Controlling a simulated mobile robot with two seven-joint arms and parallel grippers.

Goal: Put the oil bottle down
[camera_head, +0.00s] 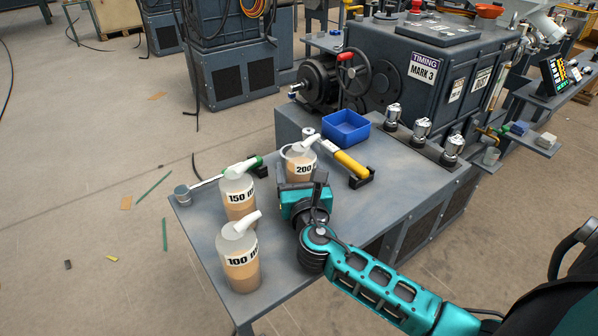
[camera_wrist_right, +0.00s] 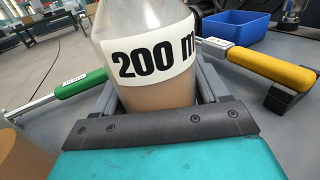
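The oil bottle labelled 200 (camera_head: 301,165) is upright over the grey table (camera_head: 206,219), at the far end of a row of bottles. It is clear with tan oil and a white spout. My right gripper (camera_head: 305,187) reaches it from the near side, its fingers on both sides of the bottle. In the right wrist view the bottle (camera_wrist_right: 155,92) fills the space between the fingers, which appear closed on it. The gripper hides its base, so I cannot tell whether it touches the table. My left gripper is not in view.
Bottles labelled 150 (camera_head: 239,196) and 100 (camera_head: 240,262) stand left of my right arm. A green-handled tool (camera_head: 225,174) lies behind them. A yellow-handled tool (camera_head: 350,163) rests in a black holder just right of the held bottle, near a blue bin (camera_head: 346,127).

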